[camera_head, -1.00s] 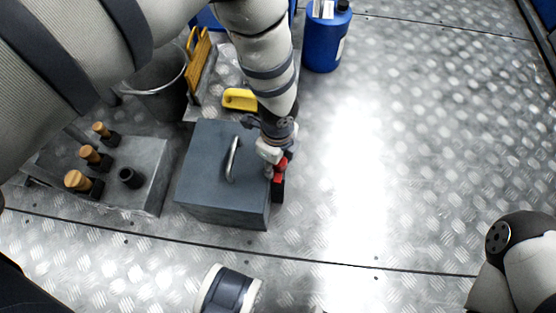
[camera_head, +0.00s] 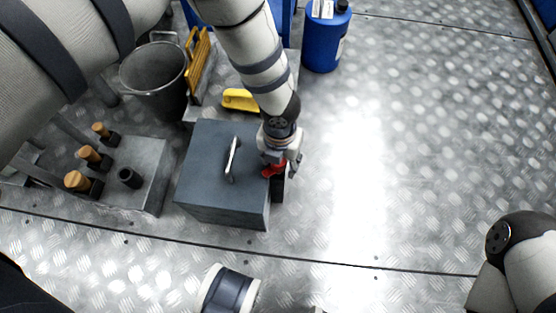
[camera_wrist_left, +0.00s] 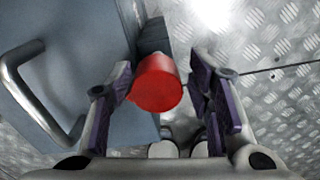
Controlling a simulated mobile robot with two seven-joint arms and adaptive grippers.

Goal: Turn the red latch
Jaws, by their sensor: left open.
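The red latch (camera_head: 272,170) is on the right side of a grey-blue box (camera_head: 212,190) in the head view, partly hidden by my left gripper (camera_head: 281,168). In the left wrist view the red latch (camera_wrist_left: 157,83) is a round-ended red piece in front of a dark block. My left gripper (camera_wrist_left: 163,100) is open there, with one finger on each side of the latch. The left finger is close to the red piece and a gap shows on the right. I cannot tell whether either finger touches it. My right gripper does not show.
A metal handle (camera_head: 232,158) rises from the box top. Left of the box is a metal block with orange-topped levers (camera_head: 77,180). Behind are a bucket (camera_head: 153,80), a yellow handle (camera_head: 240,99) and a blue canister (camera_head: 326,40).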

